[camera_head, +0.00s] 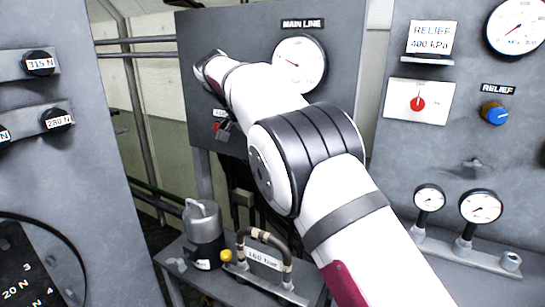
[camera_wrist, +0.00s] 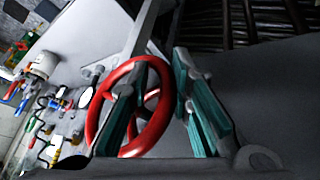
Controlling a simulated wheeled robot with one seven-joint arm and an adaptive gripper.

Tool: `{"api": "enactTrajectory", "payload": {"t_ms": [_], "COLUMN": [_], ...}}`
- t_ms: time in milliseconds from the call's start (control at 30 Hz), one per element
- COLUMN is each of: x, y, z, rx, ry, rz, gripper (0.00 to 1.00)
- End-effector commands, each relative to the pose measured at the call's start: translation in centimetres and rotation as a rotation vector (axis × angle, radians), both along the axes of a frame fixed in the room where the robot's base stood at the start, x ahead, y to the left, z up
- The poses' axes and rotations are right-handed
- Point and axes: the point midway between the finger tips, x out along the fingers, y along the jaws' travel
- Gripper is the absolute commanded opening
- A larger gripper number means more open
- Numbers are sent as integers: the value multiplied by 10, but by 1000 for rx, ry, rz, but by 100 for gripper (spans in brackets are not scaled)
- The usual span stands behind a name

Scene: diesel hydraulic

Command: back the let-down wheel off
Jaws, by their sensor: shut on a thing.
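A red handwheel (camera_wrist: 97,112) with spokes fills the middle of the wrist view, seen at a slant; I take it to be the let-down wheel, though no label on it can be read. My gripper (camera_wrist: 154,78) has two dark fingers with teal pads. One finger lies across the wheel's opening and the other stands outside its right side, with the right part of the rim between them. The gripper is shut on the rim.
A MAIN LINE gauge (camera_head: 300,64) sits close beside my arm. A padlock (camera_head: 224,131) hangs below my wrist. A RELIEF panel (camera_head: 455,100) with a blue knob (camera_head: 494,112) and gauges stands right.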

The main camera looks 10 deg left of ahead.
Motion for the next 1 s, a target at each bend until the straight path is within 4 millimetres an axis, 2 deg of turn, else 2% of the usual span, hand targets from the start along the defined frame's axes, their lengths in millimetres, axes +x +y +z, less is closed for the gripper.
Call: {"api": "enactTrajectory", "payload": {"t_ms": [233, 733, 767, 867, 1000], "x": [-2, -3, -3, -3, -3], "y": [-6, -7, -7, -7, -5], "z": [-1, 3, 3, 3, 1], "rx": [-76, -90, -90, -88, -86], "ry": [32, 33, 32, 32, 33], "rz": [-14, -17, -17, -16, -13], "gripper": [0, 0, 27, 50, 50]}}
